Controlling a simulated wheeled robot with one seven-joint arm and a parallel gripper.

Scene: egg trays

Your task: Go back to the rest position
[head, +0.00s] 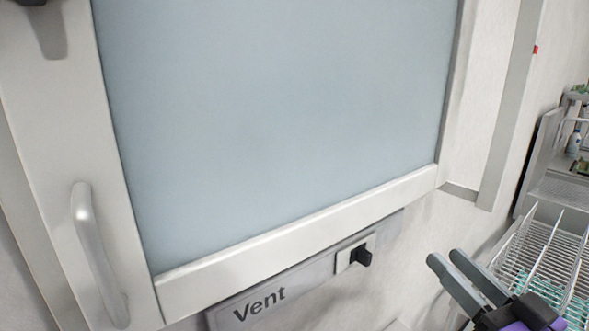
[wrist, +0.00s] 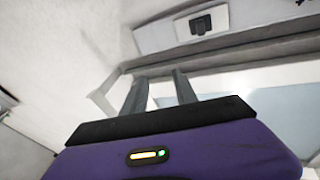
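My gripper (head: 446,259) is at the lower right of the head view, in front of the wall and to the right of the vent switch. Its two grey fingers stand apart with nothing between them. In the wrist view the fingers (wrist: 159,76) also show a clear gap, above the purple gripper body (wrist: 170,155). The gripper is open and empty and touches nothing that I can see.
A frosted glass panel door (head: 280,110) with a metal handle (head: 98,255) fills much of the head view. Below it is a "Vent" plate (head: 300,285) with a black switch (head: 361,256). A wire rack (head: 545,250) stands close at the right, beside my gripper.

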